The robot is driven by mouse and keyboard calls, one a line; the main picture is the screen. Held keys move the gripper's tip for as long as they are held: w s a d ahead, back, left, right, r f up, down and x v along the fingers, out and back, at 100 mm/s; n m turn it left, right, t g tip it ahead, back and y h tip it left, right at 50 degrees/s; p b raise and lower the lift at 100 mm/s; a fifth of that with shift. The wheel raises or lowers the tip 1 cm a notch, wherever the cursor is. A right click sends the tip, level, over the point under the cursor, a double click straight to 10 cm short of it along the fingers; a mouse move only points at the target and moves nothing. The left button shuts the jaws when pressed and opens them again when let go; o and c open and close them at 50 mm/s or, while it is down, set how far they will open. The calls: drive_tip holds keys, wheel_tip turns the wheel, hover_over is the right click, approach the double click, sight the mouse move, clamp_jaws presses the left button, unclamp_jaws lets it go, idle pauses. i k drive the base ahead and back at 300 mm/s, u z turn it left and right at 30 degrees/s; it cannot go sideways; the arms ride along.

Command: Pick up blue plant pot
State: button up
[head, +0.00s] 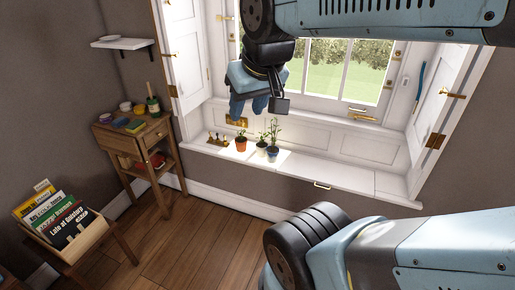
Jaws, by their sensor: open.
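The blue plant pot (272,154) holds a small green plant and stands upright on the white window sill, at the right end of a row of small pots. My gripper (249,106) hangs in front of the window with its fingers pointing down. An orange pot (241,145) and a pale pot (261,149) stand to the left of the blue pot, each with a plant.
Small brass-coloured items (217,139) sit at the sill's left end. The sill (340,178) is bare to the right. Open white shutters (186,50) flank the window. A wooden side table (160,135) with bowls and a bottle stands left; a book rack (75,240) is front left.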

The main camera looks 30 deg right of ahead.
sight(272, 151)
drive_tip(key=i, duration=0.85)
drive_tip(key=z, duration=0.05)
